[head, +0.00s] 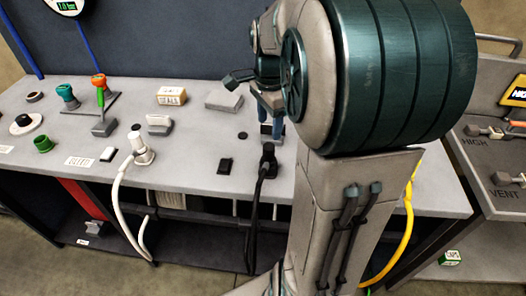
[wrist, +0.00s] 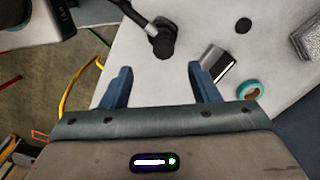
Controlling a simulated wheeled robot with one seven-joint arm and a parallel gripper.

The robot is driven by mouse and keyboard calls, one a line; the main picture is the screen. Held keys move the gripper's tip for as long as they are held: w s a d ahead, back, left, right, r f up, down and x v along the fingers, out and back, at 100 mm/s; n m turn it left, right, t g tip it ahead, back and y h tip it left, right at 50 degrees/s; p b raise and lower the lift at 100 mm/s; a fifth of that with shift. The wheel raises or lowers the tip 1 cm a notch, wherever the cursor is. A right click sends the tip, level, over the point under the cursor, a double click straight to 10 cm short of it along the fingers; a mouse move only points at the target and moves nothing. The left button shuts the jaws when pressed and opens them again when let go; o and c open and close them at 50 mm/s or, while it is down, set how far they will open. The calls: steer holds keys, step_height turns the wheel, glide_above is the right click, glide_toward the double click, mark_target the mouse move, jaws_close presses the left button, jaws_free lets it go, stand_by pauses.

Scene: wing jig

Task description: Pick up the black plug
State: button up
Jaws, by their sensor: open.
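The black plug (head: 268,156) stands near the front edge of the grey bench (head: 195,172), with its black cable hanging down over that edge. In the wrist view the black plug (wrist: 163,42) lies just beyond the fingertips, roughly centred between them, and its cable runs off to the upper left. My gripper (head: 271,128) is above the bench behind the plug in the head view, partly hidden by my arm. In the wrist view my gripper (wrist: 158,72) has its two blue fingers spread, with nothing between them.
A grey-and-black block (wrist: 214,62) lies close to the right finger, with a teal ring (wrist: 250,89) beyond it. A white plug (head: 141,150) with a white cable, a small black block (head: 225,165) and a box marked SEALS (head: 171,96) are on the bench. A yellow cable (head: 407,220) hangs at right.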

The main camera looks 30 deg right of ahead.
mark_target(269, 146)
step_height(269, 146, down, 6)
steer(key=shift+f, duration=0.1)
steer(key=shift+w+d+f+p, duration=0.15)
steer(key=shift+f+p, duration=0.15)
steer(key=shift+f, duration=1)
steer(key=shift+w+f+p, duration=0.1)
steer(key=shift+f+p, duration=0.15)
steer(key=shift+f, duration=1)
steer(key=c, duration=0.9)
